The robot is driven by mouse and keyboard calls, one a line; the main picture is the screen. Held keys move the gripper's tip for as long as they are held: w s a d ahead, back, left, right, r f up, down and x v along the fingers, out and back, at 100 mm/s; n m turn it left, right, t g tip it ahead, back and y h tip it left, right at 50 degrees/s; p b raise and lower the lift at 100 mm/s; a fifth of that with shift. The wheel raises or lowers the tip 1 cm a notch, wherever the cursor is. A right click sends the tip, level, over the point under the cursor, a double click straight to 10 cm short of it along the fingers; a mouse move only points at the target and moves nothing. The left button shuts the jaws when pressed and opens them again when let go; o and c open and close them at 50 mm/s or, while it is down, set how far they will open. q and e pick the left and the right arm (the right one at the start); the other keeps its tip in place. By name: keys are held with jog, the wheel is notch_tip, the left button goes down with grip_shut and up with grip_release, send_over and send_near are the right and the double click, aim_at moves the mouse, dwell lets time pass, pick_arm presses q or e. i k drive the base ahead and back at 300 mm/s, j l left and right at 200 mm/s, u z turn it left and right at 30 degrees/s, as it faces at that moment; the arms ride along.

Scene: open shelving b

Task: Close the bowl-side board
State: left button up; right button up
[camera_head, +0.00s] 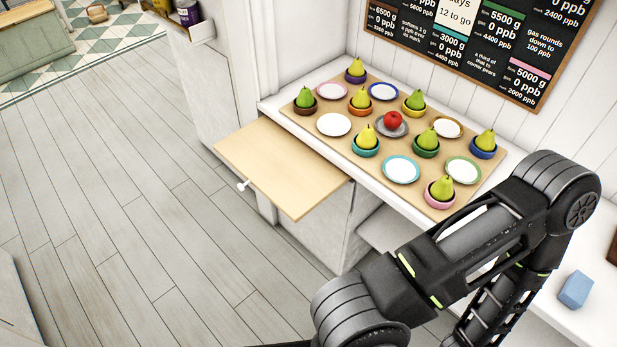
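A light wooden pull-out board (278,165) sticks out from under the front edge of the white counter, at the left end of the counter. It is open, lies flat and carries nothing. A small white knob (243,185) sits on its front edge. Behind it on the counter, a brown mat (311,121) holds several coloured bowls with green or yellow pears and several plates, one with a red apple (393,120). My black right arm crosses the lower right, well to the right of the board and apart from it. Neither gripper can be seen.
The grey plank floor (130,220) in front of and left of the board is clear. A blue block (576,289) lies on the counter at the right. A dark menu board (480,40) hangs on the wall. My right arm hides part of the counter.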

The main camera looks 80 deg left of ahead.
aim_at(295, 177)
jog(key=i+j, duration=0.4)
jog(key=u, duration=3.7)
